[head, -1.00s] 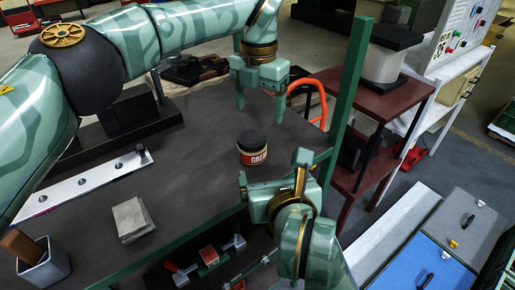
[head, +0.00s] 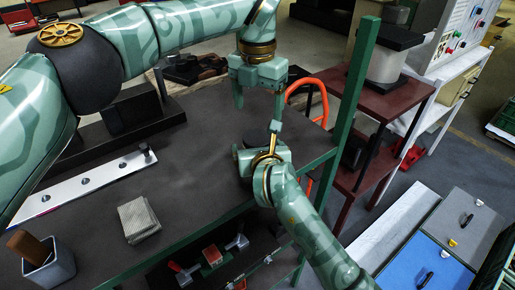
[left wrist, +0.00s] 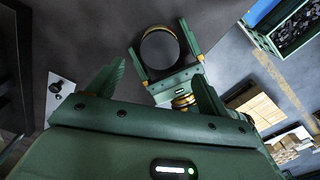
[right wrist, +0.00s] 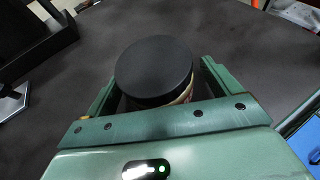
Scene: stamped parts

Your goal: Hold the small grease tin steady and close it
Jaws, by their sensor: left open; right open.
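The small grease tin, with its round black lid (head: 254,138), stands on the dark table, its label side hidden behind my right gripper (head: 258,152). In the right wrist view the lid (right wrist: 153,65) sits on top, with a strip of pale body below; I cannot tell how tight it is. My right gripper is open, with one finger on each side of the tin. My left gripper (head: 258,108) is open and empty, pointing down above and behind the tin. In the left wrist view the lid (left wrist: 160,48) lies beyond its fingers, between the right gripper's fingers.
A green post (head: 353,110) rises at the table's right edge, near an orange hoop (head: 318,88). A grey stack of plates (head: 138,219), a metal bar with holes (head: 88,182) and a cup with a wooden handle (head: 50,262) lie left. The middle table is clear.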

